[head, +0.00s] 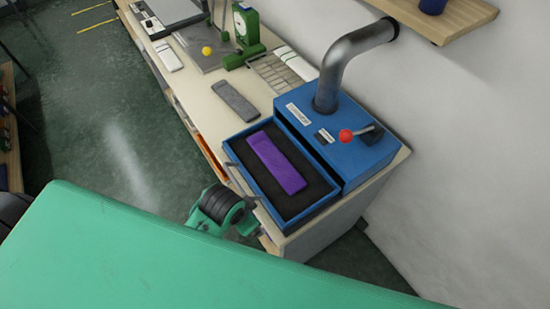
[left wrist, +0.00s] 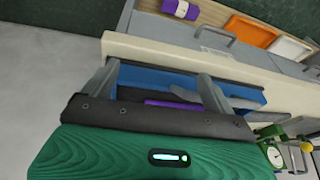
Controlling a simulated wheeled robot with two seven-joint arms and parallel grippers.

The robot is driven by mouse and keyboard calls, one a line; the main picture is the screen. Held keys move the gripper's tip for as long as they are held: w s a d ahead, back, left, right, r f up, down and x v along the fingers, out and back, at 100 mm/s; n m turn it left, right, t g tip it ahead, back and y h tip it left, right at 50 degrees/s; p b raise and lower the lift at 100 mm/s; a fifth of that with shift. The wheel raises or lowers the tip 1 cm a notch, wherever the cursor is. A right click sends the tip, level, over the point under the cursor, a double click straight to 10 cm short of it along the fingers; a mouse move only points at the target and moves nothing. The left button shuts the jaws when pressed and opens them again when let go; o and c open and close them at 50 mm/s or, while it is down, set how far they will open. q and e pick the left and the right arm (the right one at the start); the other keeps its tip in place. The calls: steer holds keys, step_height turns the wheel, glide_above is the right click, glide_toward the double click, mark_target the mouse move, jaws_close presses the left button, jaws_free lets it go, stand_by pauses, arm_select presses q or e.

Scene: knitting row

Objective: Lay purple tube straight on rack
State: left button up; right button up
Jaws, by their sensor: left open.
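A flat purple tube (head: 275,162) lies lengthwise on the dark bed (head: 295,205) of a blue open tray (head: 233,157), which I take for the rack. In the head view it lies straight, roughly along the tray's long sides. In the left wrist view a strip of the purple tube (left wrist: 172,103) shows behind my gripper body. My left gripper (left wrist: 158,72) is open, its two grey fingers spread with the blue tray (left wrist: 150,80) behind them. In the head view my left arm ends beside the tray's front left edge, and its fingers are not clear. My right gripper is not in view.
A blue machine (head: 340,130) with a metal pipe (head: 350,58) and red-knobbed lever (head: 346,135) stands behind the tray.

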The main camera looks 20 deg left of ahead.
arm_select(q)
step_height(320, 180, up, 4)
steer(key=d+m, duration=0.1)
steer(key=m+y, duration=0.6)
steer(key=m, duration=1.2)
glide_toward(275, 160)
steer(key=shift+w+a+f+p, duration=0.25)
steer(key=shift+a+f+p, duration=0.3)
steer(key=shift+f+p, duration=0.05)
steer(key=shift+w+a+f+p, duration=0.3)
steer(key=shift+a+f+p, duration=0.25)
steer(key=shift+f+p, duration=0.05)
steer(key=shift+d+p+x, duration=0.2)
steer(key=shift+p+x, duration=0.4)
steer(key=shift+x, duration=0.35)
steer(key=shift+d+p+x, duration=0.15)
steer(key=shift+p+x, duration=0.4)
steer(key=shift+x, duration=1.3)
steer(key=shift+d+f, duration=0.1)
steer(key=shift+d, duration=0.05)
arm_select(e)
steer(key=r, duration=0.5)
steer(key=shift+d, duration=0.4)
